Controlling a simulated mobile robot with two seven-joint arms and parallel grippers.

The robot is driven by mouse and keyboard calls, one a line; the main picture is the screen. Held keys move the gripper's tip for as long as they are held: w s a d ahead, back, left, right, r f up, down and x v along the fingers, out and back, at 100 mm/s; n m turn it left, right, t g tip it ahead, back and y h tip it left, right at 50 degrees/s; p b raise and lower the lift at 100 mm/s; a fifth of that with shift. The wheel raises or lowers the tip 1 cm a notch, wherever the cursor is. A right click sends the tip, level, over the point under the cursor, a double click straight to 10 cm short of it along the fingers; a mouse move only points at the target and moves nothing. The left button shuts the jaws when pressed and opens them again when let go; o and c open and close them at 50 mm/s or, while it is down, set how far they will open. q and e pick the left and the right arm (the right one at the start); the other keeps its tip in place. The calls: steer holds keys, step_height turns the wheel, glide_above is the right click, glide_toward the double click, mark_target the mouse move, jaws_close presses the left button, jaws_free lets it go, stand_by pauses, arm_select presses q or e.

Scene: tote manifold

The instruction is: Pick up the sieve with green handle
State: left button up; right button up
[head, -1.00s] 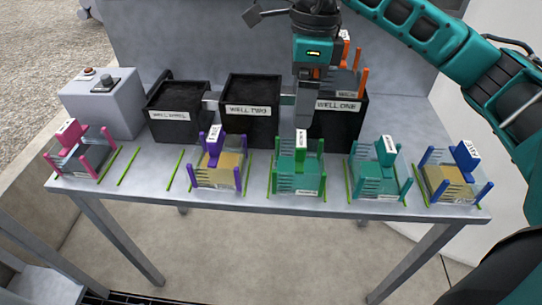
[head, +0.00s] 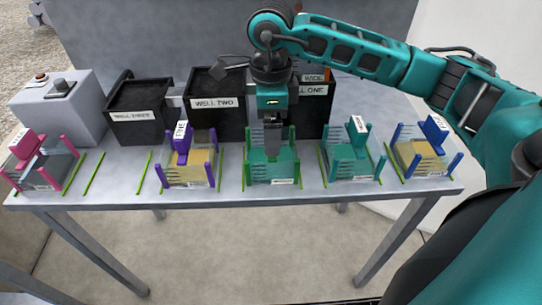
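The sieve with green handle (head: 285,170) stands on the table, at the middle of the row of sieves. My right gripper (head: 272,148) points straight down over it, with the fingertips at its handle. The gripper hides most of the handle, so I cannot tell whether the fingers are closed on it. The sieve stands on the table between green line marks. A similar sieve with a teal handle (head: 352,160) stands just to its right. My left gripper is not in view.
Sieves with purple (head: 182,160), pink (head: 28,145) and blue (head: 432,130) handles stand in the same row. Behind are black bins WELL THREE (head: 140,125), WELL TWO (head: 205,120) and WELL ONE (head: 315,115). A grey control box (head: 60,110) stands far left.

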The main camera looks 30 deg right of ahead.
steer(key=shift+f, duration=0.5)
steer(key=c, duration=1.5)
